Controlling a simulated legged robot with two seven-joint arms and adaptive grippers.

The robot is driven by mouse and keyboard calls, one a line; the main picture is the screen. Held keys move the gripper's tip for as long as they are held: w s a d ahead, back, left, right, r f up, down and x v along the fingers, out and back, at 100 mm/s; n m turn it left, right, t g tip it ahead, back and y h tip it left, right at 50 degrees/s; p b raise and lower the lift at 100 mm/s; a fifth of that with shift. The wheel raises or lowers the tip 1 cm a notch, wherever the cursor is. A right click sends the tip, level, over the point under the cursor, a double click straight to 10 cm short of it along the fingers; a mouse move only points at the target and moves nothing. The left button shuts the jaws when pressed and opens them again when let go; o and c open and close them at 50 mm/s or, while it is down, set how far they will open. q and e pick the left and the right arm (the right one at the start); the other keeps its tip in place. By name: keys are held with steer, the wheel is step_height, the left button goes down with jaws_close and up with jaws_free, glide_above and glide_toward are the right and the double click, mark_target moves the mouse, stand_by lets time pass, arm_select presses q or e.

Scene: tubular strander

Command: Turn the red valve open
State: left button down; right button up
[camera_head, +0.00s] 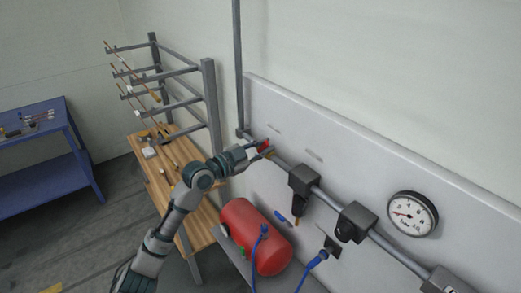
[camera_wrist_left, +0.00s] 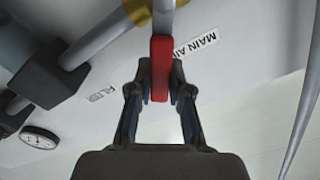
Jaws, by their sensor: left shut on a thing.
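The red valve (camera_head: 264,145) is a small red lever on the grey pipe at the upper left end of the light panel. In the left wrist view the red valve (camera_wrist_left: 159,68) shows as a flat red handle beside a brass fitting (camera_wrist_left: 140,10). My left gripper (camera_head: 258,151) is at the valve. In the left wrist view my left gripper (camera_wrist_left: 159,88) has its two fingertips closed on either side of the red handle. The fingers partly hide the handle in the head view. My right gripper is not in view.
Black pipe fittings (camera_head: 302,180) and a pressure gauge (camera_head: 412,213) are on the panel to the right. A red tank (camera_head: 256,237) with blue hoses stands below. A wooden bench (camera_head: 168,172) and a grey rack (camera_head: 209,95) are at the left, with a blue table (camera_head: 62,122) beyond.

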arm_select(q)
steer(key=shift+d+f, duration=0.1)
steer(key=shift+f, duration=0.25)
steer(key=c, duration=1.2)
jaws_free()
steer(key=shift+o, duration=0.7)
steer(key=shift+w+d, duration=0.15)
steer(key=shift+w, duration=0.1)
steer(key=shift+s+a+r+m, duration=0.1)
steer(key=shift+s+a+m, duration=0.15)
steer(key=shift+s+m, duration=0.1)
steer(key=v, duration=1.1)
steer(key=shift+a, duration=0.2)
steer(key=shift+w, duration=0.15)
